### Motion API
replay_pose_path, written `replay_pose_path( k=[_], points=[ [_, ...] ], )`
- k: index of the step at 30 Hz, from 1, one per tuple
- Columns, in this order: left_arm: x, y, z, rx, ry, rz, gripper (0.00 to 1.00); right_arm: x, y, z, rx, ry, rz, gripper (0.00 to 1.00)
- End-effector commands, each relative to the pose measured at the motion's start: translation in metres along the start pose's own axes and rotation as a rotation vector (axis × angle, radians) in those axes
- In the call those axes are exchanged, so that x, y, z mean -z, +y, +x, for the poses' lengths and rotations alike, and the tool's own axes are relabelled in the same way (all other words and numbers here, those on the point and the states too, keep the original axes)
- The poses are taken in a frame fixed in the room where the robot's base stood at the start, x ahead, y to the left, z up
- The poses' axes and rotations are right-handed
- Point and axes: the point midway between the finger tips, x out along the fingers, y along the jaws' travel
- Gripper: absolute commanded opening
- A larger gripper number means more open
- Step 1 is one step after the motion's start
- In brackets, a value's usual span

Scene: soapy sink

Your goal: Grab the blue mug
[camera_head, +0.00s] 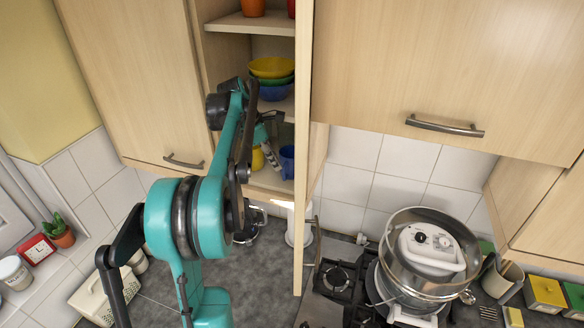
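The blue mug (287,162) stands on the lowest shelf of the open wall cabinet, close to the right side wall. Its left part is hard to see behind my gripper. My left arm reaches up from the bottom left into the cabinet opening. My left gripper (271,146) is in front of the lowest shelf, just left of the blue mug. The arm's own links partly hide the gripper, so its opening and any contact with the mug cannot be made out. My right gripper is not in view.
A yellow item (257,160) is left of the mug. Stacked bowls (272,70) sit on the shelf above. The open cabinet door (304,200) stands edge-on at the right. Below are a stove with a large pot (405,292) and a dark grey counter (230,275).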

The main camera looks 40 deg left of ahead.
Motion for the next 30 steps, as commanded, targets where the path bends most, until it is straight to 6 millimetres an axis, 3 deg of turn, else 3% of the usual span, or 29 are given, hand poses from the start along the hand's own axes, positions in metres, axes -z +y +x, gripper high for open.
replay_pose_path(
  k=[5, 15, 22, 24, 30],
  points=[
    [0.0, 0.0, 0.012, 0.0, 0.0, 0.001, 0.2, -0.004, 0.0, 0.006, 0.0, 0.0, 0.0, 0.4],
    [0.0, 0.0, 0.062, -0.001, 0.0, 0.002, 0.2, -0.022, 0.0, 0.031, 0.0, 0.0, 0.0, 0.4],
    [-0.001, 0.0, 0.061, -0.001, 0.0, 0.001, 0.2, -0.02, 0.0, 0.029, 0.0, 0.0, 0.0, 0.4],
    [-0.001, 0.0, 0.061, -0.001, 0.0, 0.001, 0.02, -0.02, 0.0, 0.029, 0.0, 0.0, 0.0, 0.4],
    [-0.001, 0.0, 0.06, -0.001, -0.001, 0.001, 0.0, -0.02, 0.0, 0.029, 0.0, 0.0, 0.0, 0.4]
  ],
)
